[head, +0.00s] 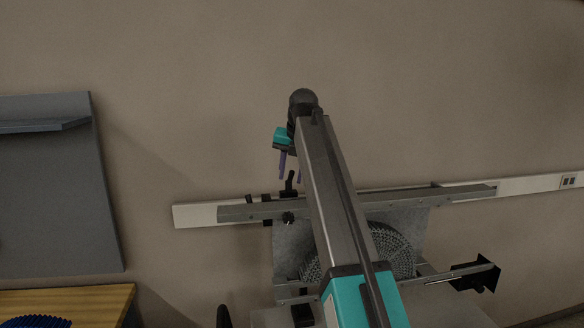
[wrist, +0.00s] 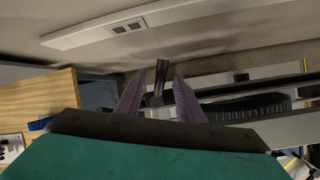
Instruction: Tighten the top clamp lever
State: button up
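The top clamp lever (head: 289,183) is a small black upright handle above the left part of the metal rail in the head view. My gripper (head: 291,178) hangs over it from the end of my arm, with its purple fingers pointing down. In the wrist view the black lever (wrist: 161,76) stands between the two fingertips of my gripper (wrist: 159,80), with gaps visible on both sides. The gripper is open. Whether the lever lies level with the fingertips or beyond them is hard to tell. My arm hides part of the rail and the specimen.
A grey round lattice specimen (head: 392,247) sits on a grey plate below the metal rail (head: 245,212). Black knobs and posts stick out near the rail's left part. A wooden table (head: 90,301) and a grey panel (head: 55,200) are at left. The wall above is bare.

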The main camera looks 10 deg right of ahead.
grip_shut()
dwell(0.3)
jog(key=shift+s+d+m+h+p, duration=0.15)
jog(key=shift+m+h+p, duration=0.2)
jog(key=shift+m, duration=0.5)
jog(key=shift+s+d+m+h+p, duration=0.15)
jog(key=shift+m+h+p, duration=0.15)
jog(key=shift+m, duration=0.55)
